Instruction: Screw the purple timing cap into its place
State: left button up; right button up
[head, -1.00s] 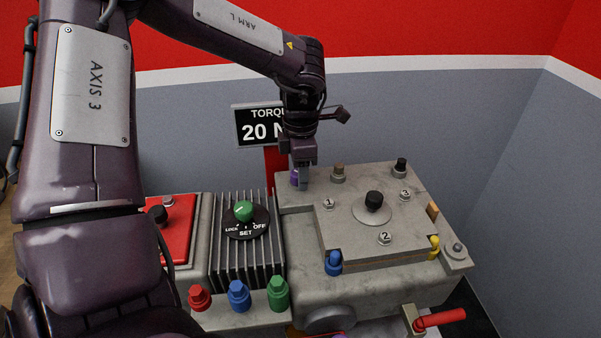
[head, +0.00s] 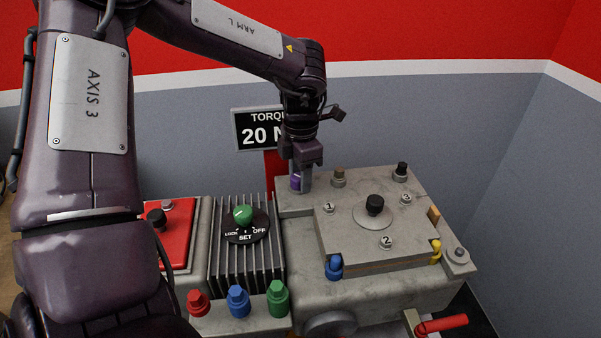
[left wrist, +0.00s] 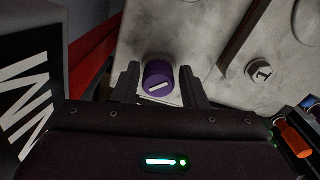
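The purple timing cap (head: 295,183) stands at the back left corner of the grey engine block. In the left wrist view the purple cap (left wrist: 159,78) shows from above, with a pale slanted mark on its top. My left gripper (head: 301,184) is down over it, one finger on each side. In the left wrist view my left gripper (left wrist: 160,86) has its fingers apart, with narrow gaps between them and the cap. The cap's lower part and its seat are hidden. My right gripper is not in view.
The torque sign (head: 258,130) stands close behind my left gripper. A raised plate with numbered bolts (head: 347,251) lies in front.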

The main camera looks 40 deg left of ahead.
pick_arm(q)
jog(key=o, duration=0.3)
jog(key=shift+r, duration=0.1)
notch_tip(320, 180, up, 8)
jog(key=shift+f, duration=0.2)
dwell(0.4)
